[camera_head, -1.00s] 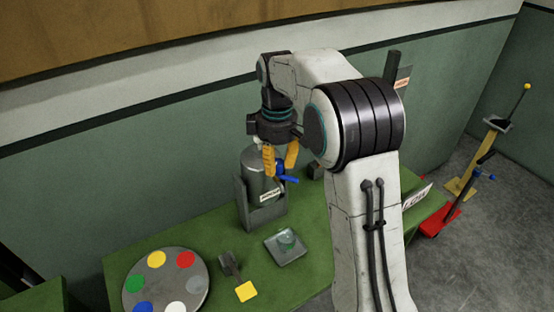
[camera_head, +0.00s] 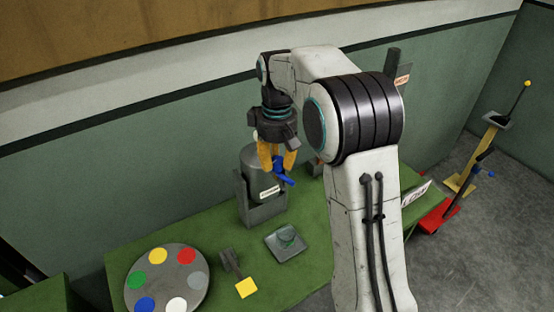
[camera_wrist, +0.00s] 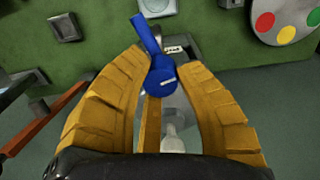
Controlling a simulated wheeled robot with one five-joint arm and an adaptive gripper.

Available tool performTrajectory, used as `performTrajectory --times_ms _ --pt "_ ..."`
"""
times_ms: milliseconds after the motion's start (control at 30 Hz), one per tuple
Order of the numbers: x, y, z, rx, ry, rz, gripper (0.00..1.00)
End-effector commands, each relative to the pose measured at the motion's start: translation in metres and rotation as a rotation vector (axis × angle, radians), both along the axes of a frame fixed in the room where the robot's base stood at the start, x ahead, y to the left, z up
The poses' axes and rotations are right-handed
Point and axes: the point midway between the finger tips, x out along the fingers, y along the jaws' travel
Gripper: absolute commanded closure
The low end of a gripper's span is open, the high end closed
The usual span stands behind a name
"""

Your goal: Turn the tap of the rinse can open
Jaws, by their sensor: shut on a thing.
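The rinse can (camera_head: 256,163) is a grey cylinder with a small white label, standing upright in a grey holder (camera_head: 264,214) on the green table. Its blue tap (camera_head: 284,177) is on the can's right side. My gripper (camera_head: 278,170) points down with its yellow fingers shut on the tap. In the wrist view, the round blue tap hub (camera_wrist: 161,74) lies between the fingers of my gripper (camera_wrist: 163,60), and its lever sticks out past the tips, up and to the left. The fingers hide part of the can.
A round palette (camera_head: 186,276) with colour patches lies at the front left. A yellow square (camera_head: 246,287) and a dark tool (camera_head: 230,262) lie between them. A green wall stands close behind.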

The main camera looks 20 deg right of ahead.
Motion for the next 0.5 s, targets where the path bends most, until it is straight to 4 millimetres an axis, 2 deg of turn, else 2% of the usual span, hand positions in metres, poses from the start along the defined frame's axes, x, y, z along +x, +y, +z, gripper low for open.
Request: performTrajectory --times_ms 233,267,500 --pt "0.0002 0.0001 -0.0003 0.0 -0.001 0.001 1.0" --pt "0.0002 0.0001 -0.0003 0.0 0.0 0.001 0.65" --pt "0.0 0.0001 -0.0002 0.0 0.0 0.002 0.43"
